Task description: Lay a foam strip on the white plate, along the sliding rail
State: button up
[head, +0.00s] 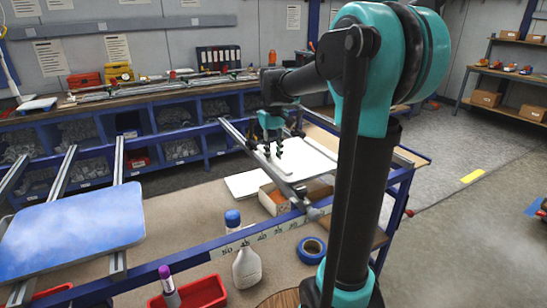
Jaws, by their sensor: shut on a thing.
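The white plate (314,160) lies flat on the blue-framed bench in the middle of the head view. The sliding rail (240,136) is a grey metal bar running diagonally along the plate's left side. My gripper (273,156) points down over the plate's left edge, close beside the rail. It is shut on a thin piece, apparently a foam strip, too small and too covered by the dark fingers to make out clearly. I cannot tell whether that piece touches the plate.
A white board (245,184) and an open box (270,201) lie below the rail. A white bottle with a blue cap (246,268), a blue tape roll (311,248) and a red tray (205,292) stand nearer. A blue sign panel (75,230) fills the left.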

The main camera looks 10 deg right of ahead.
aim_at(274, 157)
jog(key=shift+f, duration=0.7)
jog(key=o, duration=0.8)
jog(key=shift+f, duration=0.1)
notch_tip(274, 157, up, 12)
jog(key=shift+r, duration=0.15)
